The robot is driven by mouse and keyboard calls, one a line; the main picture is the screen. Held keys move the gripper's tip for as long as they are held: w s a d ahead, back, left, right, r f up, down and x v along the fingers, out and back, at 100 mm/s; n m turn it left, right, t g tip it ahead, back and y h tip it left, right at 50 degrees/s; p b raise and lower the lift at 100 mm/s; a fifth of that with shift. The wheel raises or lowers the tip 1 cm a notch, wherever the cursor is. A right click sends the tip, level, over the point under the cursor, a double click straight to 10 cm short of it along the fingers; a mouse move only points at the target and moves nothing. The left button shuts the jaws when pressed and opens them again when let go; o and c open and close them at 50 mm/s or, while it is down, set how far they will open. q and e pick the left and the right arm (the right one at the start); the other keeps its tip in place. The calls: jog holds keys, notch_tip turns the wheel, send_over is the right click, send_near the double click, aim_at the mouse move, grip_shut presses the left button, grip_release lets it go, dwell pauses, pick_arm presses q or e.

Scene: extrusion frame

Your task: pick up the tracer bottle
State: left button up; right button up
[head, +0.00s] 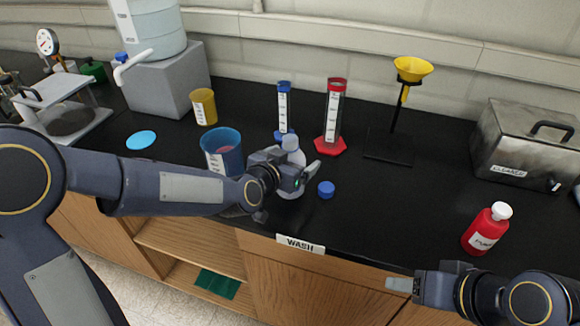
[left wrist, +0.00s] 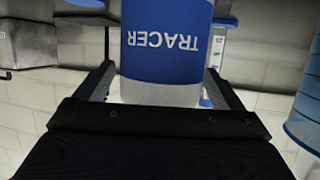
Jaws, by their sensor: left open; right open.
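The tracer bottle (head: 292,150) stands on the black bench in the head view, pale, its lower part partly hidden behind my left gripper (head: 302,172). In the left wrist view the bottle (left wrist: 165,45) shows a blue label reading TRACER, upside down in the picture. It lies between the two spread fingers of my left gripper (left wrist: 160,88); I cannot tell whether either finger touches it. My right gripper (head: 400,285) is open and empty in front of the bench edge at lower right.
A blue cap (head: 326,189) lies right of the bottle. A blue beaker (head: 222,150) stands close on the left. Blue (head: 284,105) and red (head: 333,115) cylinders stand behind. A red bottle (head: 484,232) and a metal cleaner box (head: 525,145) are at right.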

pick_arm(q)
jog(key=shift+w+d+f, duration=0.25)
jog(key=shift+w, duration=0.2)
jog(key=c, duration=1.2)
jog(key=shift+r, duration=0.1)
jog(key=shift+c, duration=0.4)
jog(key=shift+r, duration=0.1)
